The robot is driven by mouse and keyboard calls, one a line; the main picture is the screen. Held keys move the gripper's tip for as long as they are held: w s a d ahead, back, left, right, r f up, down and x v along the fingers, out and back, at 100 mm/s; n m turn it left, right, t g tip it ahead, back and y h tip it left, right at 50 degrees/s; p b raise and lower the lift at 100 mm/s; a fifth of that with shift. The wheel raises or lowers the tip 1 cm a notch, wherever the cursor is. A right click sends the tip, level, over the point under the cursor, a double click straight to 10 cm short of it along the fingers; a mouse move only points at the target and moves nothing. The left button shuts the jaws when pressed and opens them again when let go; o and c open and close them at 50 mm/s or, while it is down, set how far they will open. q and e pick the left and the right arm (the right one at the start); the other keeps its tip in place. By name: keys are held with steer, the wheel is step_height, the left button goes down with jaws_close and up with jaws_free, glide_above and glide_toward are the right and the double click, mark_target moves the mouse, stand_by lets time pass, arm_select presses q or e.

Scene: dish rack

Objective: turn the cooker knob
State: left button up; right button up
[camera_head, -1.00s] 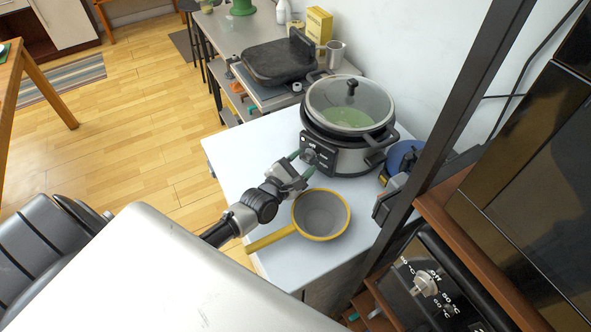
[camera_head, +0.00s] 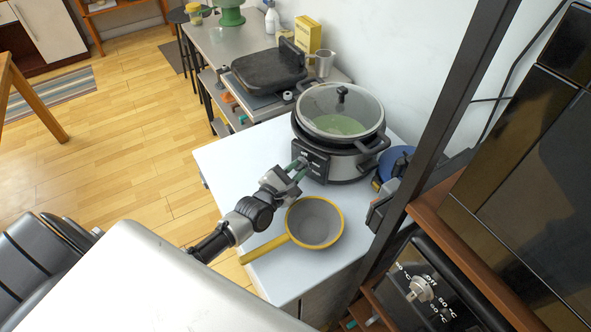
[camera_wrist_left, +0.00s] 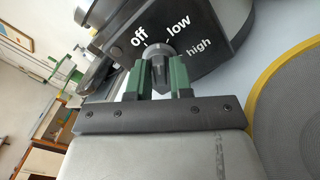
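The cooker (camera_head: 350,165) is a silver and black pot with a glass lid at the back of the white table. Its grey knob (camera_wrist_left: 160,68) sits on a black front panel marked off, low and high. My left gripper (camera_head: 298,168) reaches it from the front. In the left wrist view the green fingers of the gripper (camera_wrist_left: 161,80) stand on both sides of the knob, close against it, and look shut on it. The fingers partly hide the knob, so I cannot tell its exact setting. My right gripper is not in view.
A grey pan with a yellow rim (camera_head: 315,223) lies on the white table (camera_head: 228,165) close to my left arm. A black grill (camera_head: 268,70) stands on the counter behind. A dark post (camera_head: 440,130) and a black oven panel (camera_head: 420,285) are at the right.

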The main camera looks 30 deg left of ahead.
arm_select(q)
steer(key=o, duration=0.3)
steer(key=shift+s, duration=0.25)
steer(key=shift+s+a+p, duration=0.1)
steer(key=shift+s+p, duration=0.2)
steer(key=shift+s, duration=0.5)
steer(key=shift+s+a+p, duration=0.15)
steer(key=shift+s+p, duration=0.15)
steer(key=shift+s, duration=0.7)
steer(key=shift+s+a+p, duration=0.15)
steer(key=shift+s+p, duration=0.1)
steer(key=shift+s, duration=0.7)
steer(key=shift+s+a, duration=0.15)
steer(key=shift+s, duration=0.85)
